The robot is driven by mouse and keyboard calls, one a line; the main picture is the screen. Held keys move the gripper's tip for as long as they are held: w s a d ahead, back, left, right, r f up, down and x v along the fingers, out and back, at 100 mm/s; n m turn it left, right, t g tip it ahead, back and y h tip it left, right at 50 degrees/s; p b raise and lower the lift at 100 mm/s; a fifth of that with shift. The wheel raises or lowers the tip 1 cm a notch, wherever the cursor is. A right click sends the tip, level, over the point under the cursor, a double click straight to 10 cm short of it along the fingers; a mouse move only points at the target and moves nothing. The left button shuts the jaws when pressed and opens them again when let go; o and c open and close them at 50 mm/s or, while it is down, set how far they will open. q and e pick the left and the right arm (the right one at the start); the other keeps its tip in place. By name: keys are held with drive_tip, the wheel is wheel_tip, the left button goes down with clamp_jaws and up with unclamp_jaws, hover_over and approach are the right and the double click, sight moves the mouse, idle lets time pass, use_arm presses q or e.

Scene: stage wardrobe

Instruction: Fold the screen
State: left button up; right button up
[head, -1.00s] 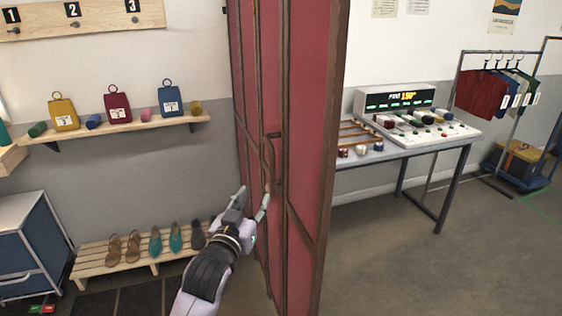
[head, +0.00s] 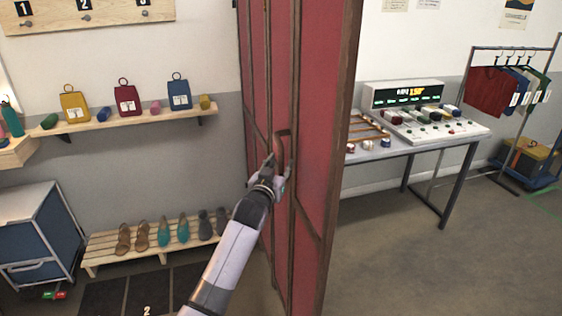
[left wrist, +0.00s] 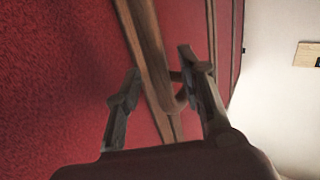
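The folding screen (head: 322,120) has red panels in dark brown frames and stands upright in the middle of the head view, its panels partly closed together at an angle. A brown handle (head: 284,133) sits on its frame edge. My left gripper (head: 279,165) is at the handle's lower part. In the left wrist view, my left gripper's fingers (left wrist: 160,90) are spread apart in front of the screen's brown frame (left wrist: 148,45), with the handle (left wrist: 181,97) between them, nearer the right finger. Contact cannot be made out. My right gripper is in neither view.
A shoe bench (head: 160,245) and a blue drawer cabinet (head: 40,235) stand left of the screen, below a wall shelf (head: 130,120). A table with a control console (head: 430,125) and a clothes rack (head: 510,50) stand right. Floor at right front is clear.

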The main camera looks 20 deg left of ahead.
use_arm(q)
drive_tip(key=shift+w, duration=0.65)
clamp_jaws()
idle(0.5)
